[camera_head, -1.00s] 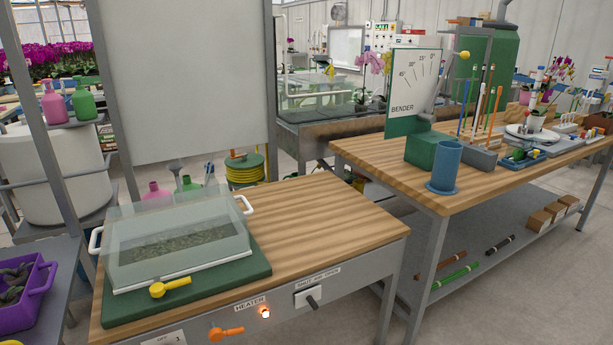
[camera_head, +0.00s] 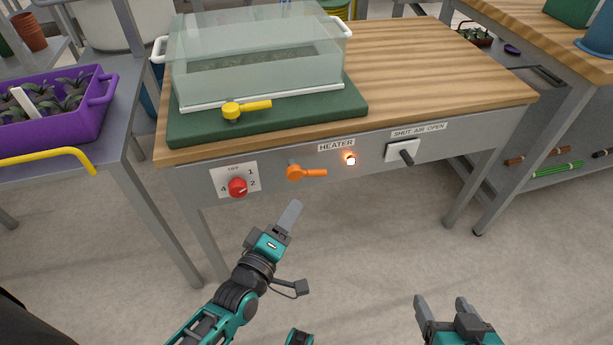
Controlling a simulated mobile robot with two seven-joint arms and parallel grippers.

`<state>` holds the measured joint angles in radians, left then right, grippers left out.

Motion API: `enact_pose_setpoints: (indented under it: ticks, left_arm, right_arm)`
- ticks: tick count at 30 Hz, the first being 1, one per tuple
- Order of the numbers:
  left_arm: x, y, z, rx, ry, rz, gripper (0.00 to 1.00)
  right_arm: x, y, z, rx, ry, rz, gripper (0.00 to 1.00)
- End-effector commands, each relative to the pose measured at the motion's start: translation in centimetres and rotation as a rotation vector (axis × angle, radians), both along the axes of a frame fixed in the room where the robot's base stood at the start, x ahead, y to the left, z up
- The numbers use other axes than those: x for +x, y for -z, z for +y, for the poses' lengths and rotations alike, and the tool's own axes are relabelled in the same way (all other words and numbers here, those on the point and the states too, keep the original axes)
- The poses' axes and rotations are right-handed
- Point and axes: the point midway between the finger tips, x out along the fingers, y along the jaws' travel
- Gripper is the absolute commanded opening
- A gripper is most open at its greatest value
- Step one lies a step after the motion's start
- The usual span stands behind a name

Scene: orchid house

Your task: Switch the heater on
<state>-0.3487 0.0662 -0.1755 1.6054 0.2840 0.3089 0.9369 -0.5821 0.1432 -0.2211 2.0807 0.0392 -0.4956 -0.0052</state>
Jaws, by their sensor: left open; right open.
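The HEATER label (camera_head: 336,145) is on the grey front panel of the wooden bench. Below it an orange lever (camera_head: 308,172) lies about level, its handle to the right. A small round lamp (camera_head: 350,159) beside it glows orange. Further left is a red knob (camera_head: 237,187) on a white plate marked OFF, 1, 2 and 4; its exact setting is hard to read. My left gripper (camera_head: 297,247) is open and empty, in front of and below the lever, apart from it. My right gripper (camera_head: 441,302) is open and empty at the lower right, away from the panel.
A switch labelled SHUT AIR OPEN (camera_head: 403,152) is right of the lamp. A clear-covered propagator (camera_head: 255,66) stands on a green base (camera_head: 300,118) with a yellow lever (camera_head: 245,108). A purple crate (camera_head: 48,135) of plants is at left. Floor before the panel is clear.

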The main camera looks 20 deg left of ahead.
Motion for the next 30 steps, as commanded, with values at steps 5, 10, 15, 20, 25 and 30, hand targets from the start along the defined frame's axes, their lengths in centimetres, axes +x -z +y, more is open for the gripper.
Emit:
enact_pose_setpoints:
  ticks: [5, 10, 15, 20, 25, 30]
  left_arm:
    - [0.8, 0.4, 0.1, -0.060, -0.013, -0.021, 0.45]
    - [3.1, 0.3, -0.1, -0.059, -0.014, -0.023, 0.45]
    - [6.7, 0.4, -0.5, -0.058, -0.013, -0.022, 0.45]
    - [9.8, 0.5, -0.7, -0.055, -0.012, -0.021, 0.45]
    - [12.1, 0.4, -0.9, -0.057, -0.013, -0.019, 0.45]
    - [13.1, 0.4, -1.0, -0.055, -0.012, -0.017, 0.45]
  right_arm:
    - [0.0, 0.5, 0.0, -0.001, -0.002, 0.004, 0.70]
    - [0.0, 0.8, 0.0, -0.002, -0.006, 0.001, 0.70]
    - [-0.1, 1.9, 0.0, -0.003, -0.010, 0.010, 0.70]
    - [-0.2, 2.4, 0.3, -0.001, -0.015, 0.016, 0.70]
    - [-0.1, 2.4, 0.7, 0.010, -0.018, 0.014, 0.70]
    - [0.1, 2.3, 1.1, 0.021, -0.018, 0.015, 0.70]
